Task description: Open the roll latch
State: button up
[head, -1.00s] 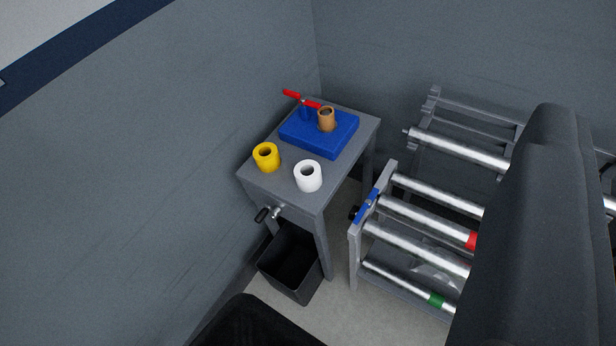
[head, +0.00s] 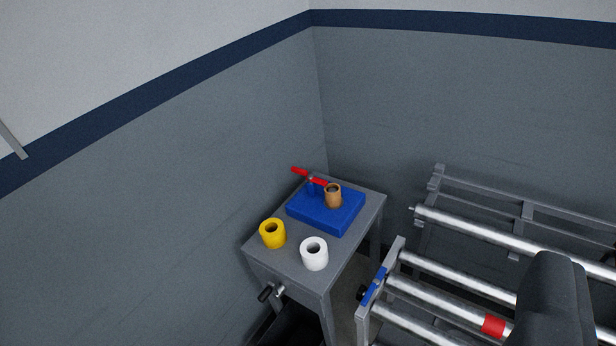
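A blue latch piece (head: 373,287) sits on the end upright of the metal roller rack (head: 394,262) at the lower right. A black knob (head: 361,293) sticks out beside it. The latch looks closed across the end of a silver roll (head: 440,301), but it is too small to be sure. The roll carries a red band (head: 493,326). A dark grey part of my own arm covers the right part of the rack. No gripper fingers show in this view.
Left of the rack stands a grey table (head: 291,265) with a crank handle. On it are a yellow roll (head: 272,233), a white roll (head: 314,253) and a blue block (head: 338,219) with a brown roll and red lever. Walls close the corner behind.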

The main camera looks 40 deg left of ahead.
aim_at(311, 179)
jog(key=k, duration=0.5)
jog(key=u, duration=1.45)
jog(key=i, duration=0.9)
jog(key=z, duration=1.7)
jog(key=i, duration=1)
